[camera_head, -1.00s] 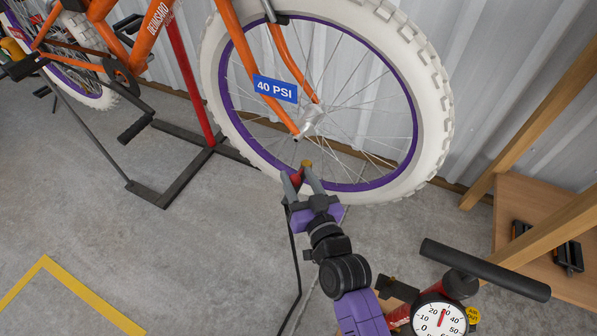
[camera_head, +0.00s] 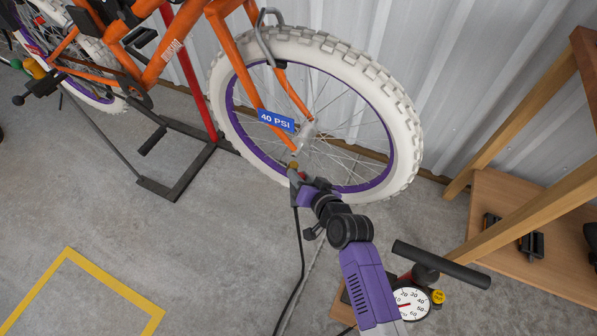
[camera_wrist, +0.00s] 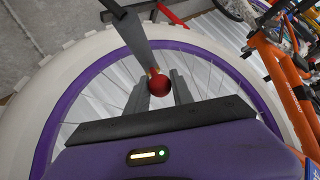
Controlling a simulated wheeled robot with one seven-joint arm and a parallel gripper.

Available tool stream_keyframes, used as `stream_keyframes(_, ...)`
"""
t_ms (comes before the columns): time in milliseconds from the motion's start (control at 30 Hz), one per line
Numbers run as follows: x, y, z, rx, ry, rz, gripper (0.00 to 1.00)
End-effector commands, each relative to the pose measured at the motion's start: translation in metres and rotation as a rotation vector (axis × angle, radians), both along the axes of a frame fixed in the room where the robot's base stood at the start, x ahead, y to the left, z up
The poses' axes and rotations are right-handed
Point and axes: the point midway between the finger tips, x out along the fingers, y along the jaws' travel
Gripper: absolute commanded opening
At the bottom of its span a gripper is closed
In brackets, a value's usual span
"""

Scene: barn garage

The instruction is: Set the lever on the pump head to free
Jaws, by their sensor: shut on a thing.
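The pump head is at the lower left of the front wheel (camera_head: 408,150), with a brass-coloured end (camera_head: 293,164) in the head view. In the wrist view a grey lever-like bar (camera_wrist: 136,42) slants down to a red ball knob (camera_wrist: 158,85). My gripper (camera_wrist: 160,88) has its grey fingers either side of this knob and is shut on it. In the head view my gripper (camera_head: 296,176) is beside the wheel's lower left rim, largely hiding the pump head. I cannot tell the lever's setting.
The floor pump's gauge (camera_head: 410,302) and black handle (camera_head: 441,264) stand at the lower right. A black hose (camera_head: 300,245) runs down from the pump head. A blue 40 PSI sign (camera_head: 276,120) is at the wheel. A wooden bench (camera_head: 495,205) is at right.

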Motion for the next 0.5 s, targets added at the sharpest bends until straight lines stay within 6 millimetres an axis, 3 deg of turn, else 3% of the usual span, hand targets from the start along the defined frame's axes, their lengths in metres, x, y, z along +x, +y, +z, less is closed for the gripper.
stream_keyframes(500,0.0026,0.0020,0.0053,0.020,0.036,0.003,0.00)
